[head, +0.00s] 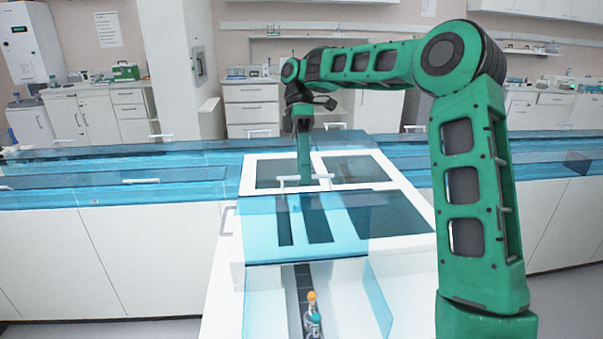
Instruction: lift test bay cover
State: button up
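The test bay area is a white-framed unit in the middle of the head view. A translucent blue cover (262,222) lies flat over its near part, with dark slots showing through. A pale bar handle (290,183) stands at the cover's far edge. My green arm reaches over from the right and bends down there. My gripper (304,178) points straight down at the handle. It overlaps the handle in the picture; I cannot tell whether it touches. Its fingers are too small and too much in line to show whether they are open or shut.
Two dark windows sit in the white frame (250,160) behind the handle. A tube with an orange cap (311,296) stands on the dark track (302,275) in front of the cover. Long blue-covered benches (110,175) run left and right. Cabinets line the back wall.

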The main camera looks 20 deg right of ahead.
jog(key=s+a+r, duration=0.5)
jog(key=a+r, duration=0.5)
jog(key=r, duration=0.1)
jog(key=shift+s, duration=0.35)
jog(key=shift+a, duration=0.1)
